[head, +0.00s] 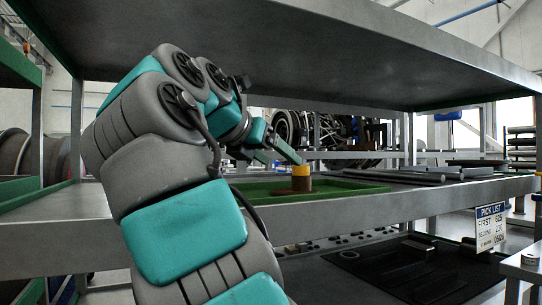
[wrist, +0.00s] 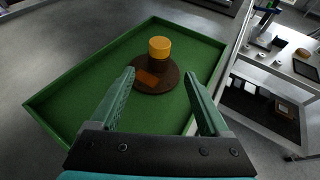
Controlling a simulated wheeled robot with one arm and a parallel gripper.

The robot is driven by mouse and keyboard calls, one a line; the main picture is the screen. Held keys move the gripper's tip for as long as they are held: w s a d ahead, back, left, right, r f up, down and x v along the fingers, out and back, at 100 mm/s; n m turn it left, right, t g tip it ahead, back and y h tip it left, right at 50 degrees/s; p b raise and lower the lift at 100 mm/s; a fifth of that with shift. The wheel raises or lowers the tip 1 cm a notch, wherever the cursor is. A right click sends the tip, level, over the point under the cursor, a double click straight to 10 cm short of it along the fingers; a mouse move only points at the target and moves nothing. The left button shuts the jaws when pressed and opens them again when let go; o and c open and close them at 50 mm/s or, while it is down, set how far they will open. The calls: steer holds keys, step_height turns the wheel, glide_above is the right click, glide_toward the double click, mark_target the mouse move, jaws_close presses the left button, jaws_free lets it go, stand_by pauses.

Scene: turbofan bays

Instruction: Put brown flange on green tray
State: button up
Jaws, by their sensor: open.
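The brown flange (wrist: 172,82) is a round dark brown disc with a stub topped by a yellow cap and an orange-brown patch on its near side. It rests upright inside the green tray (wrist: 62,106), towards the tray's far right part in the wrist view. In the head view the flange (head: 302,184) stands on the green tray (head: 351,187), partly hidden by its low rim. My gripper (wrist: 160,75) is open and empty, its fingers pointing towards the flange with a gap between them. In the head view my gripper (head: 286,156) is just left of the yellow cap.
The tray sits on a grey metal shelf (head: 400,203), with another shelf (head: 300,50) overhead. Dark flat parts (head: 440,172) lie to the right of the tray. A pick list sign (head: 490,226) hangs at the shelf's front right. Bare metal (wrist: 90,35) shows beyond the tray.

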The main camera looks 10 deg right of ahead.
steer(key=shift+s+a+r, duration=0.1)
steer(key=shift+s+a, duration=0.25)
steer(key=shift+a, duration=0.05)
steer(key=shift+s, duration=0.1)
stand_by(0.6)
